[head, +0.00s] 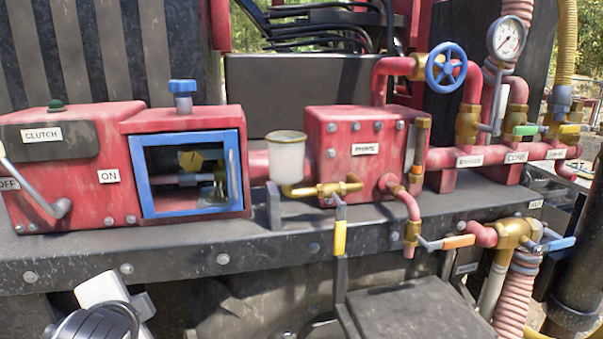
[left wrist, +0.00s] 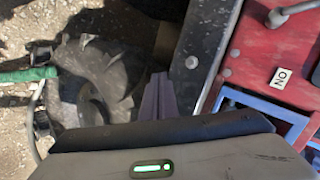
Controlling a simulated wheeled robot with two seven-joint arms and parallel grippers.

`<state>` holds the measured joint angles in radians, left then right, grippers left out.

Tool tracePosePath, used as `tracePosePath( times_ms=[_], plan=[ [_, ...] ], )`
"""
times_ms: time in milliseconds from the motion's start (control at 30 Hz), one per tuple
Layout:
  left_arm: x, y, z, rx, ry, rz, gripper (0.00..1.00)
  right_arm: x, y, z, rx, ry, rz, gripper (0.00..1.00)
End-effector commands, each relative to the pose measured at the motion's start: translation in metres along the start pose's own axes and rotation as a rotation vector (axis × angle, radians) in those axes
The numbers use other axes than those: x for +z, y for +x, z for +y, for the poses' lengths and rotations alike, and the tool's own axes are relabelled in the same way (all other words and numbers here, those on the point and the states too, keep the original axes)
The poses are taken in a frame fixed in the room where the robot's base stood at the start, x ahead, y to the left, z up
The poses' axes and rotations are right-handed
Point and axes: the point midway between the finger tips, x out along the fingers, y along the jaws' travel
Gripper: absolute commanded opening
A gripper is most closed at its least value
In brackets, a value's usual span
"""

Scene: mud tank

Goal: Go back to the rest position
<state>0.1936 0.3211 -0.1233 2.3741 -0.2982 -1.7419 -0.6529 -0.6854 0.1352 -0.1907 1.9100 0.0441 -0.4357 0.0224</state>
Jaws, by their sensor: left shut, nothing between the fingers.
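My left gripper (left wrist: 158,80) shows in the left wrist view with its two dark fingers together and nothing between them. It is beside the dark steel ledge edge (left wrist: 200,50), apart from the red clutch box (left wrist: 262,50). In the head view part of my left arm shows at the bottom left, below the ledge and in front of the machine; the fingertips cannot be made out there. My right gripper is in neither view.
The ledge (head: 180,252) carries the clutch box (head: 90,205) with its lever (head: 48,190), a blue-framed window (head: 243,175), a white cup (head: 286,155) and the prime box (head: 350,160). Valves and pipes stand at right. A tyre (left wrist: 85,85) and a green hose (left wrist: 25,75) lie below.

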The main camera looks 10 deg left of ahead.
Motion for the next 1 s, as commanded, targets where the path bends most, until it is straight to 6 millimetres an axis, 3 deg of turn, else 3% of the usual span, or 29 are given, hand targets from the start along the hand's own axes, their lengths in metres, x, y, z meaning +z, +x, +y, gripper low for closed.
tracePosePath(
  times_ms=[33,200,400,600,700,1000],
  plan=[
    [0.011,0.002,0.043,0.09,-0.036,-0.004,0.0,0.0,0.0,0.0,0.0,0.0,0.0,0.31],
    [0.044,-0.013,0.161,0.356,-0.215,-0.045,0.0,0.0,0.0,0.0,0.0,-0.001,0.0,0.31],
    [0.081,-0.053,0.255,0.583,-0.415,-0.153,0.0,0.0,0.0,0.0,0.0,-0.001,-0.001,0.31],
    [0.112,-0.097,0.319,0.741,-0.592,-0.285,0.0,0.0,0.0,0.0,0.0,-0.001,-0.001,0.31],
    [0.099,-0.073,0.332,0.724,-0.604,-0.206,0.0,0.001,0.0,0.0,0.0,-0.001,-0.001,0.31],
    [0.082,-0.032,0.392,0.705,-0.685,0.004,0.0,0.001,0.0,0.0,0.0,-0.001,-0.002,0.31]
  ],
)
